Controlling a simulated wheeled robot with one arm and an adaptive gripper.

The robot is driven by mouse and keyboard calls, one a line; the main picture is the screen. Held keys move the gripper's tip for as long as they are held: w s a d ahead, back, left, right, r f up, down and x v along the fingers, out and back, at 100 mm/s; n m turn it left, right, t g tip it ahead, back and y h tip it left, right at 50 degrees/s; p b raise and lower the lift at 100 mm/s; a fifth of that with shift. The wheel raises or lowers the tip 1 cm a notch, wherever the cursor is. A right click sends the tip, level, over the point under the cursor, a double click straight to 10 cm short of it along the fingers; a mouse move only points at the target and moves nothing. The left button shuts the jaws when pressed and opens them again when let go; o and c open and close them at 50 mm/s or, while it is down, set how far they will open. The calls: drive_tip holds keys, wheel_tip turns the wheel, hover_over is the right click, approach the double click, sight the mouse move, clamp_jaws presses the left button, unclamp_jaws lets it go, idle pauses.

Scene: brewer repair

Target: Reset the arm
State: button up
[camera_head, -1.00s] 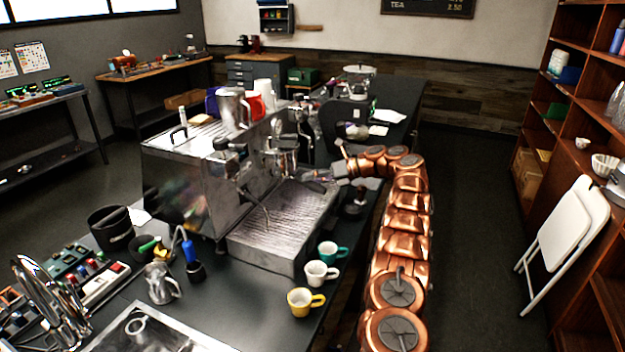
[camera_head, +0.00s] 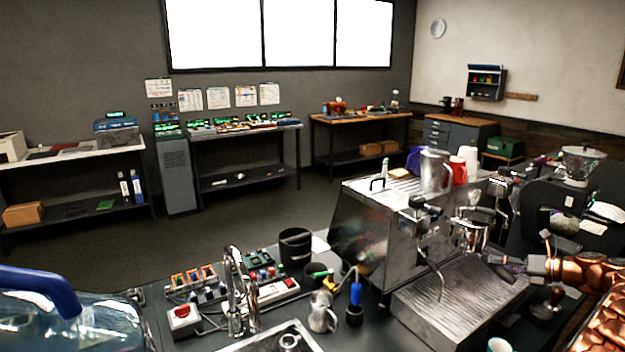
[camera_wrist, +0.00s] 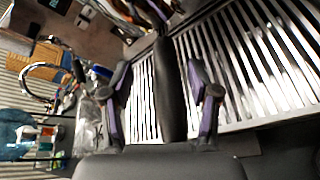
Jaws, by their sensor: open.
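My gripper (camera_head: 512,263) is at the front of the espresso machine (camera_head: 372,222), at the right of the head view. In the wrist view my gripper (camera_wrist: 162,100) is open. A black handle (camera_wrist: 170,85), likely a portafilter's, lies between the two fingers, with gaps on both sides. My copper arm comes in from the right edge of the head view. The far end of the handle is hard to make out in both views.
The slatted drip tray (camera_head: 462,298) lies below my gripper, and its bars (camera_wrist: 235,65) fill the right of the wrist view. A tamper (camera_head: 546,303) and a cup (camera_head: 499,345) stand nearby. A sink tap (camera_head: 238,290) and a blue-handled water jug (camera_head: 70,315) are at the left.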

drive_tip(key=shift+a+r, duration=0.1)
drive_tip(key=shift+a, duration=0.05)
drive_tip(key=shift+s+a, duration=0.15)
drive_tip(key=shift+a, duration=0.1)
drive_tip(key=shift+m+t+h, duration=0.3)
